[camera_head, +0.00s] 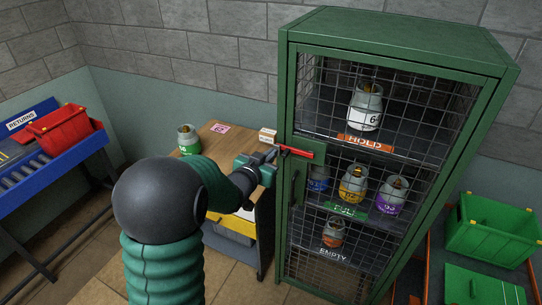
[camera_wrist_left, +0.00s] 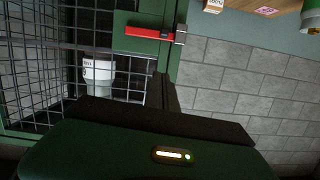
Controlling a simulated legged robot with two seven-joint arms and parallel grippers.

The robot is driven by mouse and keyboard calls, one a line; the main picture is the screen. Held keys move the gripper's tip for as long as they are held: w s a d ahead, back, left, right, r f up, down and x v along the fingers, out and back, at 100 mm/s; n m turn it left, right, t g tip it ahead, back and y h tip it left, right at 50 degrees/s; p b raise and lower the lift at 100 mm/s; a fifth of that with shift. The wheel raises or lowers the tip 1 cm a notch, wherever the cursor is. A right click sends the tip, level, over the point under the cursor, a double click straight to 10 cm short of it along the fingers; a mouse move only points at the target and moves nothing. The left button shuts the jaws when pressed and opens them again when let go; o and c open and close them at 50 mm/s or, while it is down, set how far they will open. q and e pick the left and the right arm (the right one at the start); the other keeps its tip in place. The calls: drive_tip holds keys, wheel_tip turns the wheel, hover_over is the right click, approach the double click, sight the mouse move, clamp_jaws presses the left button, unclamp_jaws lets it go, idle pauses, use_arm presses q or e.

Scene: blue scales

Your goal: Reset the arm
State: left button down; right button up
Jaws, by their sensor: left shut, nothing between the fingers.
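My left arm rises from the bottom of the head view, and its gripper (camera_head: 270,155) is beside the left edge of the green mesh cabinet (camera_head: 400,45). The gripper is shut and empty. Its tips appear close to the red latch bar (camera_head: 296,152) on the cabinet front; I cannot tell whether they touch. In the left wrist view the dark gripper (camera_wrist_left: 166,90) points toward the cabinet frame, below the red bar (camera_wrist_left: 150,32). The mesh door looks closed. My right gripper is not in view.
Gas canisters stand on the cabinet's HOLD (camera_head: 367,108), middle and EMPTY shelves. A wooden bench (camera_head: 218,140) with a green canister (camera_head: 188,140) and small box (camera_head: 267,135) is behind my arm. A blue RETURNS table with a red bin (camera_head: 62,130) is left; green crates (camera_head: 490,230) are right.

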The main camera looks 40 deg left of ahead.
use_arm(q)
drive_tip(key=s+d+f+g+h+b, duration=0.15)
drive_tip(key=s+d+f+g, duration=0.35)
drive_tip(key=d+f, duration=0.55)
drive_tip(key=s+d+f+m+g+h+b, duration=0.1)
drive_tip(key=s+d+f+g, duration=0.2)
drive_tip(key=s+d+f, duration=0.2)
drive_tip(key=s+d+f+m+g+h+b, duration=0.1)
drive_tip(key=s+d+f+g, duration=0.3)
drive_tip(key=s+d, duration=0.3)
drive_tip(key=s, duration=0.4)
drive_tip(key=shift+s+f, duration=0.25)
drive_tip(key=shift+f, duration=0.15)
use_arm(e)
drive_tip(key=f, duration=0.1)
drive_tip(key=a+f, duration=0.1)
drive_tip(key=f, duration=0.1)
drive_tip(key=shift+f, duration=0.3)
use_arm(q)
drive_tip(key=shift+d+r, duration=0.1)
drive_tip(key=shift+d, duration=0.15)
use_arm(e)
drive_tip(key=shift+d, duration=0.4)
use_arm(q)
drive_tip(key=shift+a, duration=0.1)
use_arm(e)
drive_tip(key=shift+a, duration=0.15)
